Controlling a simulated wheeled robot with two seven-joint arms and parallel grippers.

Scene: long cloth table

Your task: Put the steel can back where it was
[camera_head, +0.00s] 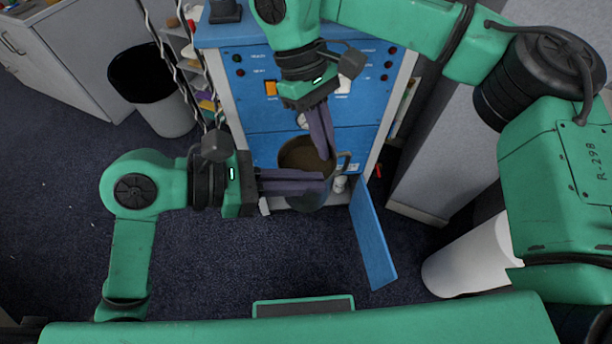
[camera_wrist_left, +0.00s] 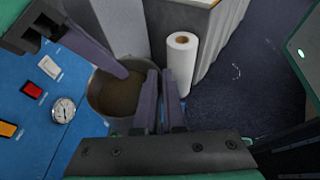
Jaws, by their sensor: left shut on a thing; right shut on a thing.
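The steel can (camera_head: 302,155) is a grey, round, open-topped vessel with a dark brown inside and a handle on its right side. It is in front of the blue cabinet in the head view. My left gripper (camera_head: 320,182) comes from the left and is shut on the near side of the can's rim. My right gripper (camera_head: 325,150) comes from above and is shut on the far side of the rim. In the left wrist view the can (camera_wrist_left: 118,95) is beside my left fingers (camera_wrist_left: 164,85). The fingers hide part of the rim, and what is under the can is hidden.
The blue cabinet (camera_head: 262,105) has switches, lamps and a gauge, which shows in the left wrist view (camera_wrist_left: 63,110). A blue panel (camera_head: 372,240) sticks out from its lower right. A dark-topped bin (camera_head: 165,115) stands left. A white roll (camera_wrist_left: 181,62) stands beyond the can. Dark carpet is clear at left.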

